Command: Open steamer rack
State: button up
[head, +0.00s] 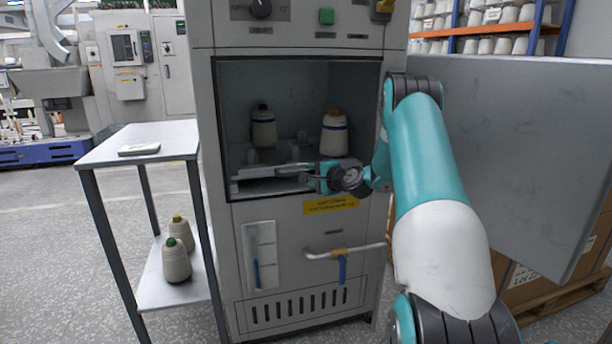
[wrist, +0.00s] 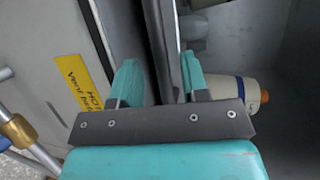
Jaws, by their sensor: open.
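The steamer (head: 215,215) is a grey cabinet with its chamber open and its door (head: 530,150) swung out to the right. Inside, the grey rack (head: 272,183) lies low at the chamber mouth; its outline is partly hidden by my gripper. Two bobbins stand inside: a dark-topped one (head: 264,130) on the left and an orange-topped one (head: 334,138) on the right. My gripper (head: 308,177) is open at the front of the chamber. In the wrist view, its teal fingers (wrist: 160,75) lie on either side of a dark, thin edge; contact cannot be told.
A grey side table (head: 130,148) stands at the left, with two bobbins (head: 176,260) on its lower shelf. A pipe with a blue-handled valve (head: 340,255) sticks out below the chamber. The open door and cardboard boxes (head: 540,283) take up the right side.

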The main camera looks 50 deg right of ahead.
jog(key=shift+x, duration=1.85)
grip_shut()
jog(key=shift+s+a, duration=0.15)
